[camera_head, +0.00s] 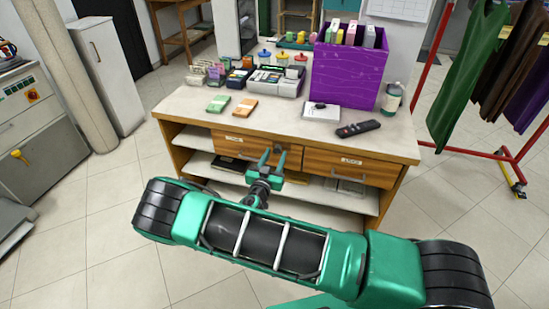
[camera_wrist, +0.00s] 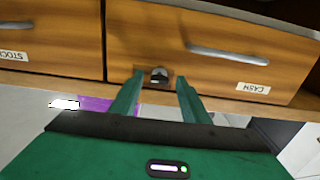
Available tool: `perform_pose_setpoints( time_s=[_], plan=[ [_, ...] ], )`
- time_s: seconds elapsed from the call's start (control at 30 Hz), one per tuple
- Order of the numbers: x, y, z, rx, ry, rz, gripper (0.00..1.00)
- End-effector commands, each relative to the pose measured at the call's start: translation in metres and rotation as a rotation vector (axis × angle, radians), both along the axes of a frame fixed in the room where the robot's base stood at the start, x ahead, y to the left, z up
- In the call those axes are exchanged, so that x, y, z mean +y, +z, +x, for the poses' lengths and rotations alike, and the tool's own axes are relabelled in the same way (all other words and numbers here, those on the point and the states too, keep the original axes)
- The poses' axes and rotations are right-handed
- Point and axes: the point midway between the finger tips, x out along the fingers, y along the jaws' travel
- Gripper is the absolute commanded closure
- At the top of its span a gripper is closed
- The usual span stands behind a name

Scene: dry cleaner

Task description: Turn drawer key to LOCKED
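A small dark key or lock knob (camera_wrist: 159,75) sits on the wooden front of the drawer labelled CASH (camera_wrist: 220,80), close to its edge. The labels appear upside down in the wrist view. My gripper (camera_wrist: 160,84) is open, with one finger on each side of the knob; contact cannot be told. In the head view my gripper (camera_head: 272,159) is at the right end of the left drawer (camera_head: 215,143), and the knob is hidden there. Any LOCKED marking is not readable.
The STOCK drawer (camera_wrist: 50,40) is beside it, and both drawers look shut. The counter top (camera_head: 200,115) bears a purple box (camera_head: 350,75), a dark remote-like device (camera_head: 357,128) and small packets. Open shelves lie below. A red clothes rack (camera_head: 470,152) stands right.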

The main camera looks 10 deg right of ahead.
Motion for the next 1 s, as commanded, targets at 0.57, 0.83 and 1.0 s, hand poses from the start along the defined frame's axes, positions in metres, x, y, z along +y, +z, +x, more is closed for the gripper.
perform_pose_setpoints(
  time_s=[0.57,0.83,1.0],
  plan=[
    [0.0002,0.0002,0.0000,0.028,0.000,-0.050,0.99],
    [0.0004,-0.0001,0.0002,0.117,0.000,-0.212,0.99],
    [0.0009,-0.0003,0.0003,0.195,0.002,-0.351,0.99]
  ],
)
